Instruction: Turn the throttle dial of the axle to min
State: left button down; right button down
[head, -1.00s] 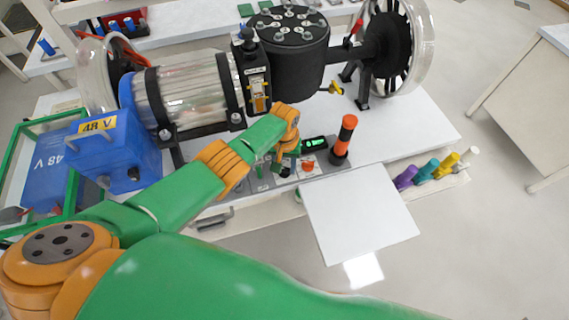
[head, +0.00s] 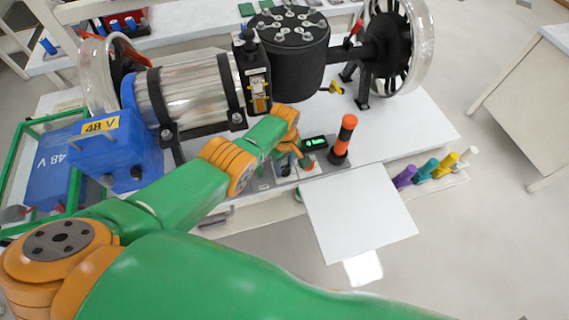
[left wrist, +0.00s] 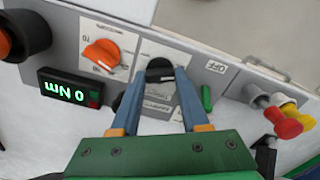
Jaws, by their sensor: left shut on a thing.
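A grey control panel (left wrist: 228,72) lies at the table's front edge, below the axle rig (head: 190,92). On it are a black dial (left wrist: 160,68), an orange dial (left wrist: 102,54) on a white scale plate, and a green-lit display (left wrist: 69,89) reading 0 Nm, upside down in the left wrist view. My left gripper (left wrist: 163,78) has its blue fingers closed around the black dial, hiding part of it. The throttle label and the dial's pointer are not readable. In the head view my left wrist covers much of the panel. My right gripper is not in view.
A blue 48 V box (head: 120,160) stands left. A white board (head: 360,215) juts out in front. Red and yellow knobs (left wrist: 285,122) sit near the panel's end.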

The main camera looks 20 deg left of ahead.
aim_at(284, 167)
pick_arm(q)
jog(key=shift+w+r+n, duration=0.15)
jog(key=shift+w+n, duration=0.05)
jog(key=shift+n, duration=0.5)
jog(key=c, duration=0.5)
grip_release()
jog(key=shift+o, duration=0.5)
jog(key=shift+s, duration=0.1)
notch_tip(284, 167, up, 7)
jog(key=p, duration=0.6)
jog(key=shift+r, duration=0.1)
jog(key=shift+f, duration=0.2)
